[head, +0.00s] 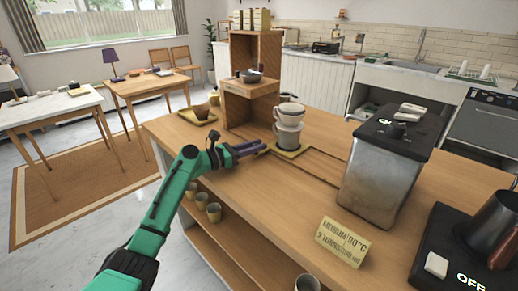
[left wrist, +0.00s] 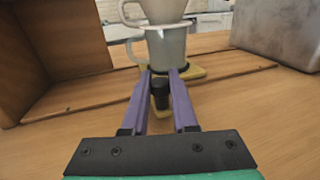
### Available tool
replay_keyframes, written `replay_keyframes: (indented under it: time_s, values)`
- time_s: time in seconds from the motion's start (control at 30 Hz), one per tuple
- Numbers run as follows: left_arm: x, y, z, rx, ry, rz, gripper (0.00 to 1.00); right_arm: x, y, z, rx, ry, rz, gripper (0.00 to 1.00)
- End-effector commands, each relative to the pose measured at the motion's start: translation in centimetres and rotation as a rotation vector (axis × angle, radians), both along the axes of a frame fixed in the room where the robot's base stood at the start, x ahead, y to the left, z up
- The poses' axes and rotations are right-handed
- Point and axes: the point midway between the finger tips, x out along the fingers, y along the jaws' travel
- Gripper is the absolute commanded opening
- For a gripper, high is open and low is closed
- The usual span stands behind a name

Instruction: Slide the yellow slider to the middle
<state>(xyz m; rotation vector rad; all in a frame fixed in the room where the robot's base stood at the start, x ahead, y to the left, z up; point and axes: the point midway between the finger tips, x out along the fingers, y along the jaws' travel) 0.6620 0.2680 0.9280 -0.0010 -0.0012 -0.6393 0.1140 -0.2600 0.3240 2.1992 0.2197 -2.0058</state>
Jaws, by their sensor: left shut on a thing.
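The yellow slider (head: 292,154) is a flat yellow plate on the wooden counter, at the left end of a groove. A grey mug (head: 287,137) with a white dripper (head: 289,115) on top stands on it. In the left wrist view the slider (left wrist: 193,73) shows behind my fingertips, partly hidden by them. My left gripper (head: 263,148), with purple fingers, reaches in from the left at the slider's near left side. In the left wrist view its fingers (left wrist: 160,80) are on either side of a dark knob (left wrist: 160,93) in front of the mug. My right gripper is not in view.
A wooden shelf unit (head: 235,105) stands close behind my left gripper. A yellow sign (head: 342,242) and a black heater base (head: 455,250) are nearer me. The counter's near left part is clear.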

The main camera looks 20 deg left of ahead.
Motion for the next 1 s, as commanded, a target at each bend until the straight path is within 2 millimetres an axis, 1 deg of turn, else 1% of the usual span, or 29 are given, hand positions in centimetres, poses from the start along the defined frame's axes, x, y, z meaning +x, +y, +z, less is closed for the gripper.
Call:
replay_keyframes:
  time_s: [0.37,0.4,0.43,0.47,0.8,0.87,0.97,1.0]
  values:
    - [0.0,0.1,-0.2,0.002,0.005,-0.001,0.00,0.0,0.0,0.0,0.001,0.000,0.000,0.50]
    - [0.0,0.1,-0.2,0.002,0.005,-0.001,0.42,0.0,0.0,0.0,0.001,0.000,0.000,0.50]
    - [0.0,0.1,-0.2,0.002,0.005,-0.001,0.53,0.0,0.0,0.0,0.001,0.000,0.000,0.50]
    - [0.0,0.1,-0.2,0.002,0.004,-0.001,0.56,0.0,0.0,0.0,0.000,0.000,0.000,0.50]
    - [-0.2,0.2,-0.1,0.001,0.002,0.000,0.56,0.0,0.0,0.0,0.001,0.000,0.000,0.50]
    - [-0.6,0.5,-0.2,0.002,0.002,0.001,0.56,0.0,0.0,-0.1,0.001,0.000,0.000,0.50]
    - [-1.7,1.4,-0.3,0.002,0.003,0.001,0.56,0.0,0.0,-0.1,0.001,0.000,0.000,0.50]
    - [-2.4,1.9,-0.3,0.004,0.003,0.001,0.56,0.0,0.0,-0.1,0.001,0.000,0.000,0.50]
